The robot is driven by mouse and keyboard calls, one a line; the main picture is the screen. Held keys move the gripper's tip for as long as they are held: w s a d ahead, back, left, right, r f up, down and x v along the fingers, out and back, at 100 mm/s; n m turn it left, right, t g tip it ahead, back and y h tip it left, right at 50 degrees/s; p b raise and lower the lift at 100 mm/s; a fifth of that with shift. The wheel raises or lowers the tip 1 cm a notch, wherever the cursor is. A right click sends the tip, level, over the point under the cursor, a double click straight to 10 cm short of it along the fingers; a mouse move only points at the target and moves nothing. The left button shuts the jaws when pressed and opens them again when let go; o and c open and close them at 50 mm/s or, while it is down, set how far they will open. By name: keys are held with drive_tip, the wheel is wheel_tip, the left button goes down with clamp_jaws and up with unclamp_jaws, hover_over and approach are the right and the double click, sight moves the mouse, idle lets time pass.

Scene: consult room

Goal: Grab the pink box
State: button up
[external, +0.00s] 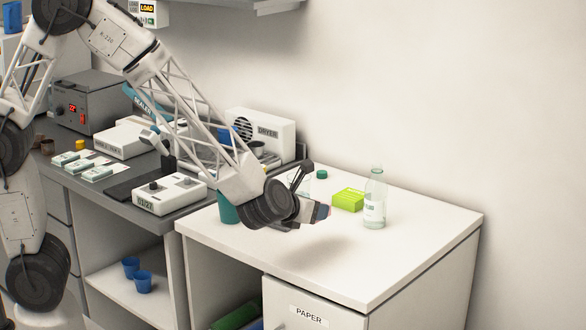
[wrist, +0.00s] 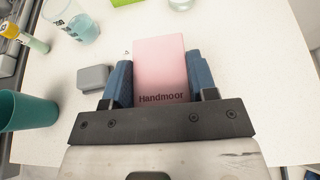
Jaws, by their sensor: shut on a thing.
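The pink box (wrist: 160,65), printed "Handmoor", stands between the two blue finger pads of my gripper (wrist: 160,80) in the wrist view. The gripper is shut on it, one pad at each side. In the external view my gripper (external: 318,212) is over the white table, with a shadow on the tabletop to its lower right. There only a small pinkish bit shows at the gripper's tip, and the rest of the box is hidden.
A green box (external: 348,200) and a clear bottle (external: 375,198) stand on the white table (external: 400,260). A teal cup (wrist: 27,111), a grey block (wrist: 94,78) and a clear beaker (wrist: 76,22) are left of the gripper. The table's front is clear.

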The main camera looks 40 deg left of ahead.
drive_tip(key=shift+r, duration=0.8)
drive_tip(key=shift+w, duration=0.1)
